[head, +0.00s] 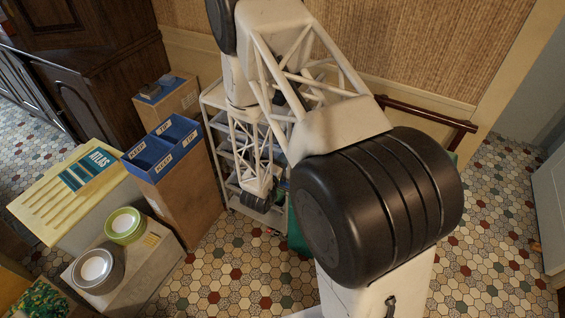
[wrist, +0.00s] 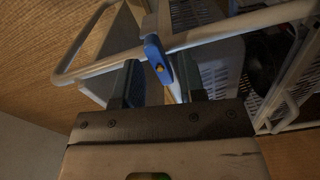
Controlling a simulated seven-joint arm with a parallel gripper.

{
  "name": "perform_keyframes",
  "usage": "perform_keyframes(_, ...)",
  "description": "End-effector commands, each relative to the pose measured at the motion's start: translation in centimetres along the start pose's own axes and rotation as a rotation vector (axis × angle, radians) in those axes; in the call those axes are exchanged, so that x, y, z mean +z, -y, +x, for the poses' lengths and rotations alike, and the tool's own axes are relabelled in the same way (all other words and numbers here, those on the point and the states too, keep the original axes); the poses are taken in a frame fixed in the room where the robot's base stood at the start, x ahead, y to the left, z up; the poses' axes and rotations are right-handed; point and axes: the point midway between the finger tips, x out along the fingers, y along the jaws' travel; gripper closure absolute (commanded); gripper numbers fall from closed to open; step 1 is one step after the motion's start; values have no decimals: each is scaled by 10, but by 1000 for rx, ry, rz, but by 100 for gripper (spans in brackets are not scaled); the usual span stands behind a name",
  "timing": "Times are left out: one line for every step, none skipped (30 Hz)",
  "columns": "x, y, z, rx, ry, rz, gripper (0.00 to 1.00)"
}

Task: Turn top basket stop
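The top basket stop, a blue lever with a small orange dot (wrist: 156,56), shows in the wrist view beside the white rail of a rack (wrist: 215,35). My gripper (wrist: 159,76) is open, with one dark finger to the left of the blue stop and one to the right. The stop appears between the fingertips, with gaps on both sides; its depth relative to them is hard to tell. In the head view the white rack (head: 212,98) stands against the wall behind my arm. The stop and my fingers are hidden there.
In the wrist view a pale perforated basket (wrist: 215,75) hangs beyond the right finger. In the head view, a cardboard box with a blue divided tray (head: 163,147) stands left of the rack. A yellow ribbed lid (head: 50,205) and stacked plates (head: 97,268) are farther left.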

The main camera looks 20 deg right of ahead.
Motion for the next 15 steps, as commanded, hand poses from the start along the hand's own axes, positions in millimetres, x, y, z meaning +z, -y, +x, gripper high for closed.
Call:
perform_keyframes(0, 0, 1, 0, 0, 0, 63)
perform_keyframes(0, 0, 2, 0, 0, 0, 63)
perform_keyframes(0, 0, 2, 0, 0, 0, 63)
perform_keyframes(0, 0, 3, 0, 0, 0, 63)
perform_keyframes(0, 0, 3, 0, 0, 0, 63)
perform_keyframes(0, 0, 4, 0, 0, 0, 63)
perform_keyframes(0, 0, 4, 0, 0, 0, 63)
perform_keyframes(0, 0, 4, 0, 0, 0, 63)
perform_keyframes(0, 0, 4, 0, 0, 0, 63)
perform_keyframes(0, 0, 4, 0, 0, 0, 63)
perform_keyframes(0, 0, 4, 0, 0, 0, 63)
perform_keyframes(0, 0, 4, 0, 0, 0, 63)
perform_keyframes(0, 0, 4, 0, 0, 0, 63)
perform_keyframes(0, 0, 4, 0, 0, 0, 63)
perform_keyframes(0, 0, 4, 0, 0, 0, 63)
